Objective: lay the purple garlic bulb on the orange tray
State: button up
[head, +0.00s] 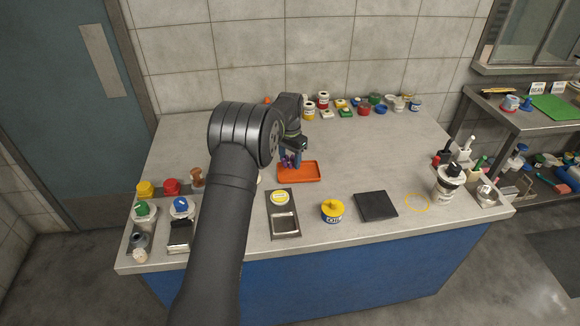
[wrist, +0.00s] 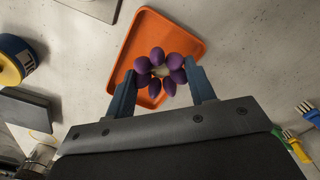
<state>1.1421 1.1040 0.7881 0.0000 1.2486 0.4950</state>
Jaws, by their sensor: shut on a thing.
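The purple garlic bulb (wrist: 160,72) is between my gripper's two fingers (wrist: 162,88) in the wrist view, one finger at each side of it. My gripper is shut on it. In the head view the bulb (head: 288,161) shows small and partly hidden under my gripper (head: 291,157), at the left end of the tray. The orange tray (head: 305,172) lies flat on the counter. In the wrist view the tray (wrist: 150,22) lies behind and below the bulb. I cannot tell whether the bulb touches the tray.
A yellow-topped pot (head: 332,211) and a dark square pad (head: 376,206) stand to the right. Several jars (head: 323,100) line the back. The counter right of the tray is clear.

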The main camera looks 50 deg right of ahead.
aim_at(290, 168)
jog(key=shift+f, duration=1.75)
jog(key=shift+f, duration=0.15)
jog(key=o, duration=0.8)
notch_tip(290, 168, up, 12)
jog(key=shift+r, duration=0.15)
notch_tip(290, 168, down, 13)
jog(key=shift+a+r, duration=0.1)
jog(key=shift+r, duration=2.15)
